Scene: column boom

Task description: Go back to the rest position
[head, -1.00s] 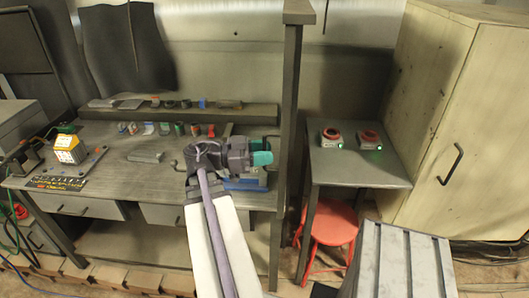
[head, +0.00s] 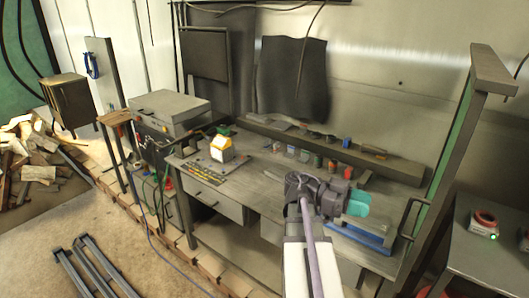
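My arm reaches up from the bottom of the head view. My gripper (head: 355,202), with teal fingertips, points right above the right part of the grey workbench (head: 262,188). It is small and seen from the side, so I cannot tell whether the fingers are open or shut. I see nothing clearly held in it. A blue-based vise-like tool (head: 362,236) stands on the bench below and behind the gripper, partly hidden by it.
A yellow and white house-shaped box (head: 222,150) stands on the bench's left part. Several small coloured items line the back of the bench. A dark post (head: 440,165) rises at the right. A side table (head: 490,245) with red-ringed devices stands beyond it.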

